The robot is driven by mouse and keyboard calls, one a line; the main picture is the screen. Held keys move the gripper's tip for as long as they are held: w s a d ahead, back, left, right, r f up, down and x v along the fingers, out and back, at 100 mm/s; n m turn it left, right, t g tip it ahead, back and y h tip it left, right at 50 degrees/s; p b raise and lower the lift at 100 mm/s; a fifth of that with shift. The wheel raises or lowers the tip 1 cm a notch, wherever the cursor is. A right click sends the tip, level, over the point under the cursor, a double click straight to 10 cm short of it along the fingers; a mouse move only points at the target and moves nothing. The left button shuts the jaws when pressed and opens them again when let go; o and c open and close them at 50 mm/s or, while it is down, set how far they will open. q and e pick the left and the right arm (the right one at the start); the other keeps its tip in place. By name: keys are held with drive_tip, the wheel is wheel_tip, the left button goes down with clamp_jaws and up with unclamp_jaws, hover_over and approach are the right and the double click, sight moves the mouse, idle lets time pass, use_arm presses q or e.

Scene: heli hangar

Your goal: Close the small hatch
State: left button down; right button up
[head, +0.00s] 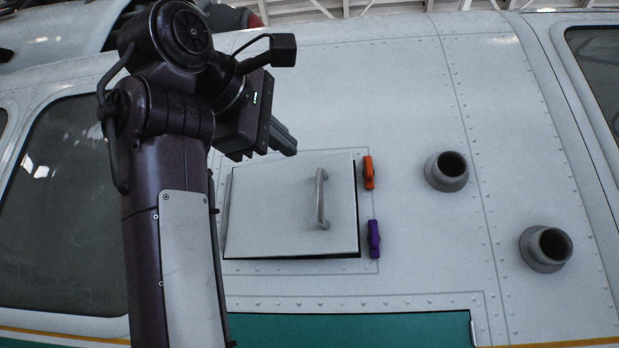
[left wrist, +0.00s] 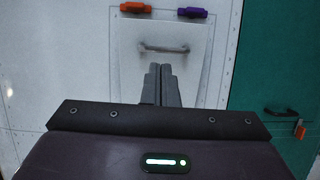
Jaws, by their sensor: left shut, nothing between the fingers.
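The small hatch (head: 280,212) is a pale square panel on the aircraft's side, with a grey bar handle (head: 321,198) near its right edge. Dark gaps along its right and bottom edges show it standing slightly proud of its frame. It also shows in the left wrist view (left wrist: 198,68), with the handle (left wrist: 164,48) beyond my fingertips. An orange latch (head: 369,172) and a purple latch (head: 374,238) sit on the frame right of the hatch. My left gripper (head: 292,149) is shut and empty, at the hatch's top edge in the head view. My right gripper is out of view.
Two round grey pipe stubs (head: 447,171) (head: 546,248) stick out of the fuselage to the right. A green panel (head: 350,331) lies below the hatch. A dark window (head: 62,205) is at left, partly behind my left arm.

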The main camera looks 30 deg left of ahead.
sight(318, 191)
use_arm(q)
drive_tip(key=w+a+p, duration=0.1)
drive_tip(key=w+p, duration=0.2)
drive_tip(key=w, duration=0.1)
drive_tip(key=w+a+p, duration=0.1)
drive_tip(key=w+p, duration=0.2)
drive_tip(key=w, duration=0.2)
drive_tip(key=w+f+p, duration=0.1)
drive_tip(key=w+p, duration=0.2)
drive_tip(key=w, duration=0.1)
drive_tip(key=shift+w+a, duration=0.15)
drive_tip(key=shift+a, duration=0.25)
drive_tip(key=shift+f, duration=0.1)
